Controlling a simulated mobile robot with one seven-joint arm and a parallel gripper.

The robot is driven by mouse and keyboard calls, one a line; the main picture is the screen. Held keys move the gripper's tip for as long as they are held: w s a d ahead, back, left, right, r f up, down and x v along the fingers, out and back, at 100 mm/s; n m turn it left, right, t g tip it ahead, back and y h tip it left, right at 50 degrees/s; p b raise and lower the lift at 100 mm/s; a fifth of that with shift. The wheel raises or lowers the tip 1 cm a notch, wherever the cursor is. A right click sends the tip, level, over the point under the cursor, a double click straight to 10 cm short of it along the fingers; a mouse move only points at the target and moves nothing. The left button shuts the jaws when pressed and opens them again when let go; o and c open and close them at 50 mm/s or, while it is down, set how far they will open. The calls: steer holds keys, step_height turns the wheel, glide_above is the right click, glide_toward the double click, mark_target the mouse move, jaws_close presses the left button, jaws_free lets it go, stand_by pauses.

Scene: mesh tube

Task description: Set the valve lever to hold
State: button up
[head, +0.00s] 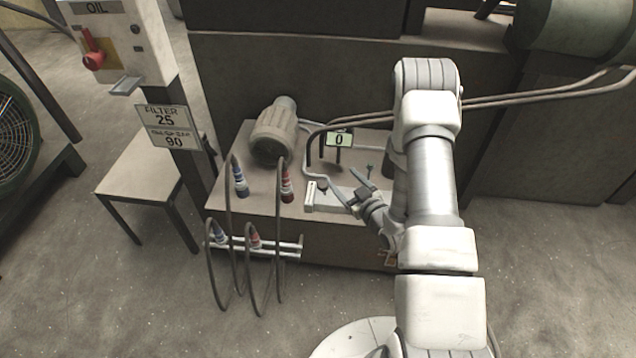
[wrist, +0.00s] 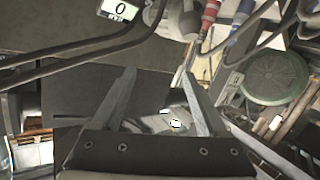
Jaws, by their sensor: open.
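A pale valve block (head: 316,204) sits on the front right part of the bench top, with a small dark piece on it. I cannot clearly make out its lever or any hold marking; my gripper covers part of that area. My gripper (head: 342,179) is open just above and beside the block, with its fingers reaching to the upper left. In the wrist view my gripper (wrist: 157,73) shows two spread fingers with nothing held between their tips. A grey part with small white labels (wrist: 175,123) shows low between the fingers, partly hidden by the gripper body.
A display reading 0 (head: 338,140) stands behind the block, beside bent pipes. A motor (head: 275,130) and red (head: 287,185) and blue (head: 240,181) hose couplings stand to the left. An OIL box with a red handle (head: 92,50) is farther left. Open floor (head: 540,280) lies right.

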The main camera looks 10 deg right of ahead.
steer(key=t+y+b, duration=0.1)
steer(key=t+b, duration=0.1)
glide_toward(324, 189)
steer(key=w+a+m+b, duration=0.1)
steer(key=w+a+b, duration=0.3)
steer(key=w, duration=1)
steer(key=shift+w+f, duration=0.35)
steer(key=shift+f, duration=0.05)
jaws_close()
stand_by(0.8)
